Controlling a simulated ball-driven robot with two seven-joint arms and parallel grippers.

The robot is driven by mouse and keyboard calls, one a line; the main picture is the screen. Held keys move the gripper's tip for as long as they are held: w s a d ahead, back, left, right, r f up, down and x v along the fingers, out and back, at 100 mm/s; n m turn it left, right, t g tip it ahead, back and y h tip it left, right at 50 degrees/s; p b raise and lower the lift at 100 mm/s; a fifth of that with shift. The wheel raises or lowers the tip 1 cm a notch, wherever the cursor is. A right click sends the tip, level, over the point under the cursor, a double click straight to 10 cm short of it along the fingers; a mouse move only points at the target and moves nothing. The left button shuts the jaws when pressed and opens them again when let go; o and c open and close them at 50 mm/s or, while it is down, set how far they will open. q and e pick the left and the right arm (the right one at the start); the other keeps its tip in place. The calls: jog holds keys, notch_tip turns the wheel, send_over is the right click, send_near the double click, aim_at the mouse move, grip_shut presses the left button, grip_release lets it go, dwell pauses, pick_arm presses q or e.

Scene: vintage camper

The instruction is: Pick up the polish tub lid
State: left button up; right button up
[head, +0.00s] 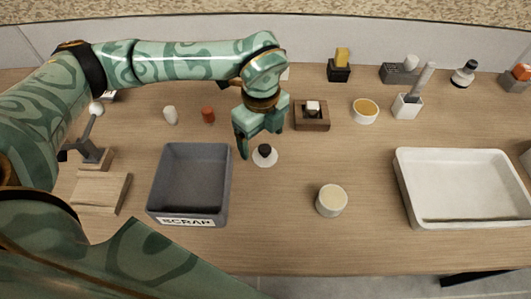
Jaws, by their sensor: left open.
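A small white disc with a black knob, which looks like the polish tub lid (265,159), lies on the wooden counter just right of the grey bin. My left gripper (262,143) comes in from the left with its fingers pointing down. It is open and empty, just behind and above the lid's knob. I cannot tell whether a finger touches the lid. A round white tub with amber contents (365,111) stands open farther back to the right. My right gripper is not in view.
A grey bin marked SCRAP (190,185) stands left of the lid. A cream-topped round tub (332,200) is to the front right, and a wooden block with a pale piece (312,122) is behind. A white tray (462,188) fills the right side.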

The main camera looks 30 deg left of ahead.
aim_at(265, 148)
pick_arm(q)
jog(key=f, duration=0.1)
jog(key=f+b, duration=0.1)
jog(key=f, duration=0.3)
jog(key=shift+w+d+b, duration=0.25)
jog(key=shift+w+b, duration=0.1)
jog(key=shift+b, duration=0.05)
jog(key=shift+s, duration=0.1)
jog(key=shift+c, duration=1.2)
jog(key=c, duration=0.8)
jog(key=shift+c, duration=0.2)
jog(key=shift+r, duration=0.1)
